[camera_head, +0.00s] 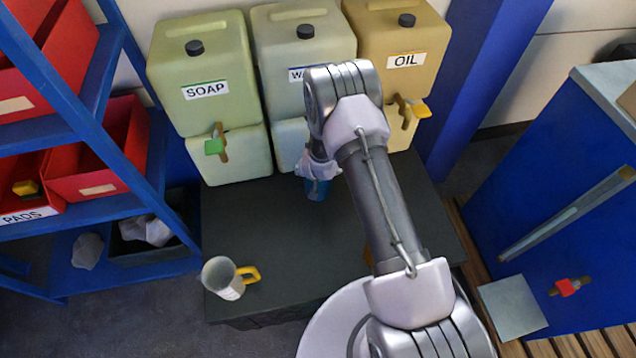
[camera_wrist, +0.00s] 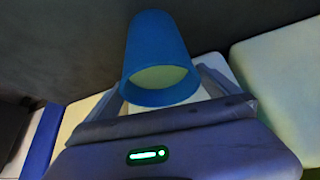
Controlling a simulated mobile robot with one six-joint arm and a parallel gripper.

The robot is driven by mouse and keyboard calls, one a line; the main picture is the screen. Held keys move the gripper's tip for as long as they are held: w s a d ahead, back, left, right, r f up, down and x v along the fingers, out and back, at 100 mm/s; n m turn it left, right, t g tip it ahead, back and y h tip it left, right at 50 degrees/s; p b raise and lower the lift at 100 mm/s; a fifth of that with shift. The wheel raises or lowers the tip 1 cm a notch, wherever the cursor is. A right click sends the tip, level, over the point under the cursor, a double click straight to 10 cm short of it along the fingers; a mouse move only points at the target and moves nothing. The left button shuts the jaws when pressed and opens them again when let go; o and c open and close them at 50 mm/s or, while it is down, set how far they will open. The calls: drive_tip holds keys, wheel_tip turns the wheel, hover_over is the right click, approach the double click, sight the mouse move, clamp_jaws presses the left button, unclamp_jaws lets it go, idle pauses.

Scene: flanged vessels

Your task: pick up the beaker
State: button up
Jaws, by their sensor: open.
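The beaker appears to be a blue cup (camera_wrist: 158,45), with its open rim towards the wrist camera and a pale yellow-green surface inside. I cannot tell whether that is liquid or the cup's inner face. In the head view the blue cup (camera_head: 317,190) stands on the dark bench in front of the middle container, partly hidden by my arm. My gripper (camera_wrist: 160,85) is open, with one finger on each side of the cup. No clear contact shows. In the head view my gripper is mostly hidden behind my arm.
A pale mug (camera_head: 223,279) with a yellow handle stands at the front left of the dark bench (camera_head: 265,225). Behind are the SOAP container (camera_head: 205,90), a middle container (camera_head: 300,45) and the OIL container (camera_head: 400,50), with taps. Blue shelving (camera_head: 85,120) stands left, a blue cabinet (camera_head: 550,190) right.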

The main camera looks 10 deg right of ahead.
drive_tip(key=shift+r, duration=0.1)
drive_tip(key=shift+c, duration=0.4)
drive_tip(key=c, duration=1.8)
drive_tip(key=shift+o, duration=0.2)
